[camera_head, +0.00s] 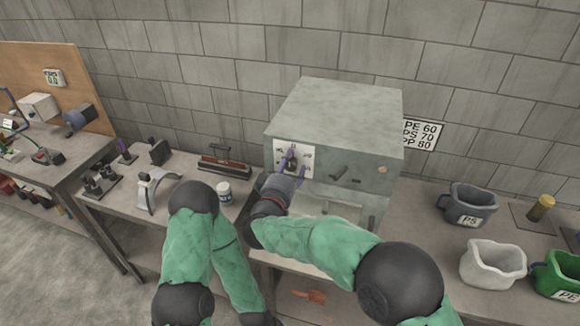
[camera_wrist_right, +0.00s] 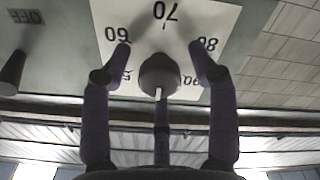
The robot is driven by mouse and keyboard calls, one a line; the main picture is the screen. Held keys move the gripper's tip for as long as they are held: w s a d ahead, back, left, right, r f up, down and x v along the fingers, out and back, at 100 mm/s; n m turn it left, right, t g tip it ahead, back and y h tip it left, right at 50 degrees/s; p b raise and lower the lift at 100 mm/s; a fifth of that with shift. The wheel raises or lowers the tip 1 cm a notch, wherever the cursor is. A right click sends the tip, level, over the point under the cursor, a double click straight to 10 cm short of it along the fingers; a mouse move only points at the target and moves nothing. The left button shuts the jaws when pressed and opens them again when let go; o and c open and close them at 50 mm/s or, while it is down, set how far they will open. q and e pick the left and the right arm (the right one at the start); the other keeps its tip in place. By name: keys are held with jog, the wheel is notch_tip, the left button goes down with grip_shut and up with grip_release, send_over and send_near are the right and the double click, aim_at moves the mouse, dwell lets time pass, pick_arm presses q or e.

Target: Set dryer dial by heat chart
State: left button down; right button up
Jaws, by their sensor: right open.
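The dryer (camera_head: 335,115) is a grey-green box with a white dial plate (camera_head: 308,150) on its front. My right gripper (camera_head: 293,160) is at the dial, open, with purple fingers. In the right wrist view the dark dial knob (camera_wrist_right: 160,72) sits between the separated fingertips. The plate reads upside down there, with 70 at the top, 60 and 80 at the sides. The knob's white mark points down, away from 70. The heat chart (camera_head: 420,134) on the wall reads PE 60, PS 70, PP 80. My left gripper is out of view.
A grey bin (camera_head: 470,202) marked PS, a white bin (camera_head: 492,264) and a green bin (camera_head: 560,272) marked PE stand at the right. Another knob (camera_wrist_right: 12,72) marked OFF is beside the dial. A jar (camera_head: 224,192) and tools stand on the left table.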

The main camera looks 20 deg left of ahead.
jog(key=c, duration=1.2)
jog(key=shift+o, duration=0.2)
